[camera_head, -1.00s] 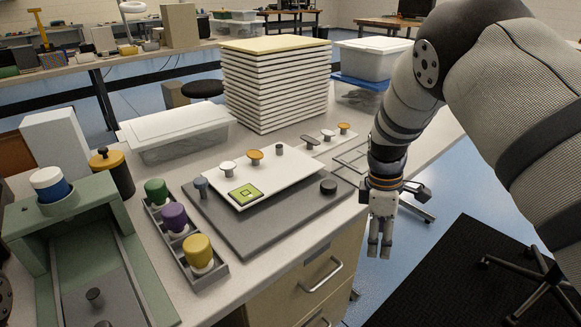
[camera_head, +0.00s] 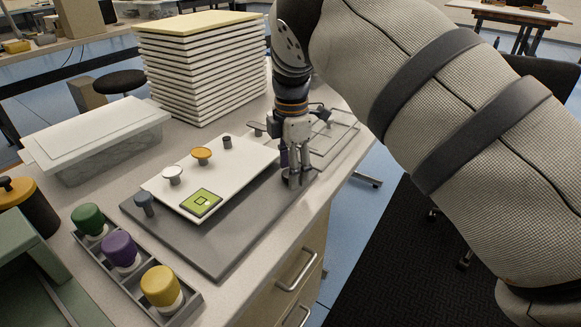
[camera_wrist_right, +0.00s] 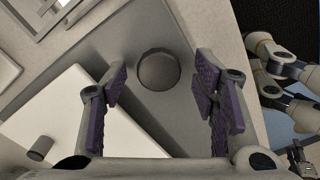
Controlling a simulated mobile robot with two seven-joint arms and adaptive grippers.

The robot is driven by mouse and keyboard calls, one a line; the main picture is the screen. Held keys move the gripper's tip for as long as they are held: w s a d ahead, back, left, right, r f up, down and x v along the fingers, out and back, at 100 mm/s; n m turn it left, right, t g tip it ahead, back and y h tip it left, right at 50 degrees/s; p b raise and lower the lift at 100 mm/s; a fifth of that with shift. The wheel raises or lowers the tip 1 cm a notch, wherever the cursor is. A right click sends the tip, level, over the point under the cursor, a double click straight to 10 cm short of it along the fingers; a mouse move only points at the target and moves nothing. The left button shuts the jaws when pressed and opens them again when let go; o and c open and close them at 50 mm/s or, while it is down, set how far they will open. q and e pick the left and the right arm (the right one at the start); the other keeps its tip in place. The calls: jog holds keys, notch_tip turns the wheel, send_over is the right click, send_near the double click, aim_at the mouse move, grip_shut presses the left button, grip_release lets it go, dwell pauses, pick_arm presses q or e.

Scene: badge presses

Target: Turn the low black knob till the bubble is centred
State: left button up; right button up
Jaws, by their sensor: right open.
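The low black knob (camera_wrist_right: 158,70) is a short round cap on the grey base plate (camera_head: 222,247), near its right corner. My right gripper (camera_head: 294,171) points down over that corner and hides most of the knob in the head view. In the right wrist view the open gripper (camera_wrist_right: 162,88) has one finger on each side of the knob, with gaps showing. The green square level (camera_head: 202,202) lies on the white plate (camera_head: 240,172); its bubble is too small to place exactly.
Taller knobs, white (camera_head: 172,174), orange (camera_head: 202,154) and grey (camera_head: 227,142), stand on the white plate. A grey-blue post (camera_head: 144,203) stands at its left. A tray (camera_head: 187,308) of coloured stampers is in front left. Stacked panels (camera_head: 200,75) stand behind. The table edge is close on the right.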

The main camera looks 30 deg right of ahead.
jog(key=shift+c, duration=0.3)
jog(key=shift+f, duration=0.1)
jog(key=c, duration=1.1)
